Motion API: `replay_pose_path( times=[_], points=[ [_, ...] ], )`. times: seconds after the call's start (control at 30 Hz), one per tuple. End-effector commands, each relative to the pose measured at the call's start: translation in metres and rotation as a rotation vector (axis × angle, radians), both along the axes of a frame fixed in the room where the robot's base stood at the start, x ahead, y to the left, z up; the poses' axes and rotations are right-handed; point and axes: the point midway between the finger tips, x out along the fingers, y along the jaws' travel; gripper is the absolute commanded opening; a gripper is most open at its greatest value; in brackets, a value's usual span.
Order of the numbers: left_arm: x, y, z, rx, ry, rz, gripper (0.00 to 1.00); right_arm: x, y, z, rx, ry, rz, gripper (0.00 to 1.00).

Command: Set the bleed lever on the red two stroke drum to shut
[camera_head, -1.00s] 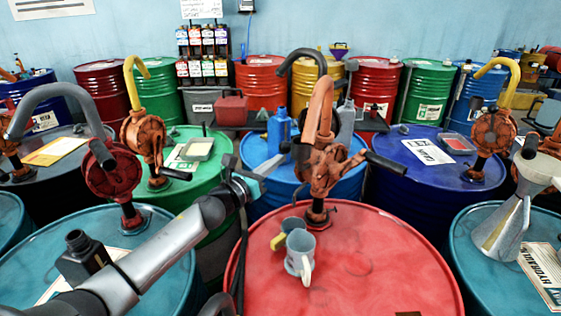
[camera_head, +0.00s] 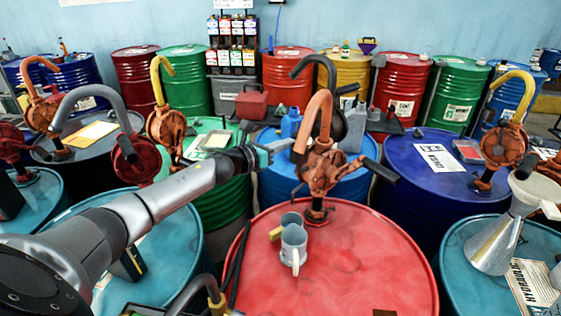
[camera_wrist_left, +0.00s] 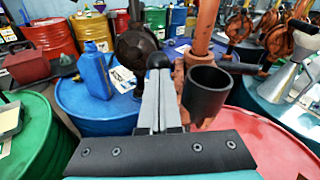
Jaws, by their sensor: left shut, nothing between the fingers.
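The red drum (camera_head: 350,250) stands front centre in the head view. Its rusty orange pump (camera_head: 325,168) has an upright orange spout and a dark crank grip to the right. A thin lever (camera_head: 297,190) seems to stick out low on the pump's left; I cannot tell its setting. My left gripper (camera_head: 283,146) is shut and empty, just left of the pump's upper body. In the left wrist view, the closed fingers (camera_wrist_left: 160,100) point at a black ball knob (camera_wrist_left: 158,61), which shows right at their tips. I cannot tell whether they touch. My right gripper is not in view.
A black hollow cylinder (camera_wrist_left: 206,92) is close right of my fingers. A blue can (camera_head: 290,123) stands on the blue drum behind. Neighbouring pumps and a metal funnel jug (camera_head: 495,240) stand on surrounding drums.

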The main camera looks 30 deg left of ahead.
Motion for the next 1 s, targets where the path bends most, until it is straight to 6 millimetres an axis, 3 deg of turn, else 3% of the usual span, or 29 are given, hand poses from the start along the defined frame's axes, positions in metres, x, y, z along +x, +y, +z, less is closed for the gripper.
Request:
replay_pose_path(
  times=[0.33,1.0],
  points=[
    [0.013,-0.004,0.017,0.001,-0.002,0.001,0.00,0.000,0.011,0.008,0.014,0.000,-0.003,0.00],
    [0.015,-0.006,0.018,0.000,0.000,0.000,0.00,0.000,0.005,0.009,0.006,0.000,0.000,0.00]
  ],
)
